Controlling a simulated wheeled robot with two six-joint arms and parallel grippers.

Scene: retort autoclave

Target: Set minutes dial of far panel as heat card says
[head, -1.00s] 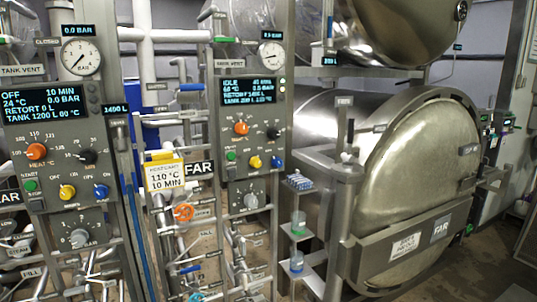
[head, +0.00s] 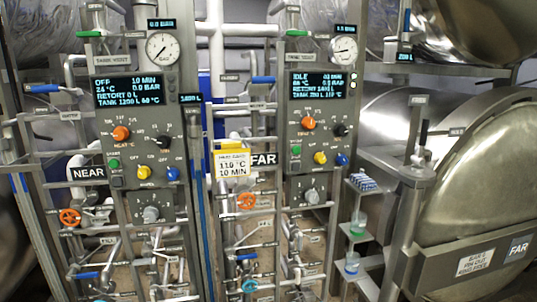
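The far panel (head: 296,148) stands right of the FAR sign (head: 263,159). Its lit display (head: 320,86) begins with IDLE; the rest is hard to read. Below sit an orange knob (head: 308,123) and, to its right, a black knob (head: 340,130), which looks like the minutes dial; its exact setting is too small to read. The heat card (head: 232,164), white with a yellow top, hangs left of the FAR sign and reads 110 °C, 10 MIN. Neither gripper shows in the head view.
The near panel (head: 105,135), beside the NEAR sign (head: 88,174), has matching knobs and a display reading OFF, 10 MIN. Pipes and valves fill the space below both panels. A post with small shelves (head: 358,232) and a steel retort door (head: 485,190) stand at right.

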